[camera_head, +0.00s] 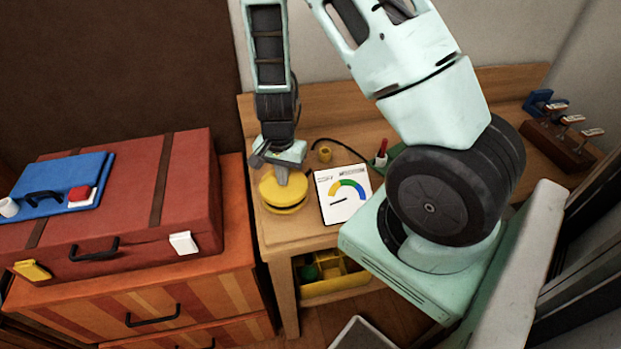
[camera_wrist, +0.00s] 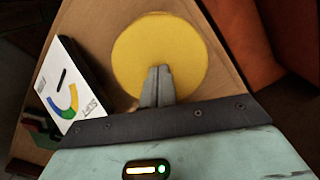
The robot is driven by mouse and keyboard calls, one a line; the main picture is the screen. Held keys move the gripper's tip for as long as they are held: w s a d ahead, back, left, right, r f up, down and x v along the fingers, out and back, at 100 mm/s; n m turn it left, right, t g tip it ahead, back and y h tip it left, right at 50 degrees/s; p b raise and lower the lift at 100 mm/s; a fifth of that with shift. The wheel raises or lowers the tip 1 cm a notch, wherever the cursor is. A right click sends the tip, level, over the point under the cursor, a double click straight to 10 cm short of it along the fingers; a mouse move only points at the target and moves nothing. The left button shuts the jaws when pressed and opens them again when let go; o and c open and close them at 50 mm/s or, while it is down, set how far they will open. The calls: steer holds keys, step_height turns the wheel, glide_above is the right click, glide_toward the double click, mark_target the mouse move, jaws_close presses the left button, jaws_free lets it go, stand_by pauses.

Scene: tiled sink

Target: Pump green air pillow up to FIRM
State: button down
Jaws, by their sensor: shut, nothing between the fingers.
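The yellow round foot-pump-like disc (camera_head: 284,201) sits at the left end of the wooden bench. My gripper (camera_head: 283,178) points down over it, shut and empty; I cannot tell whether the fingertips touch its top. In the wrist view the shut fingers (camera_wrist: 158,72) lie across the yellow disc (camera_wrist: 155,40). A white gauge card (camera_head: 342,194) with a coloured arc and a black needle stands right of the disc. It also shows in the wrist view (camera_wrist: 70,88), where "SOFT" is printed at one end. A green piece (camera_head: 382,160) shows behind my arm; I cannot tell whether it is the pillow.
A red suitcase (camera_head: 120,200) on a chest stands at left. A rack with several handled tools (camera_head: 560,140) is at right. My arm hides the middle bench.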

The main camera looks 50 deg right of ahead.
steer(key=shift+f, duration=0.5)
step_height(320, 180, up, 5)
steer(key=p, duration=0.4)
steer(key=shift+r, duration=0.2)
steer(key=shift+f+b, duration=1.5)
steer(key=shift+f, duration=0.65)
steer(key=shift+r+p, duration=1.85)
steer(key=shift+r, duration=0.3)
steer(key=shift+f, duration=0.15)
steer(key=shift+f+b, duration=1.75)
steer(key=shift+f, duration=0.15)
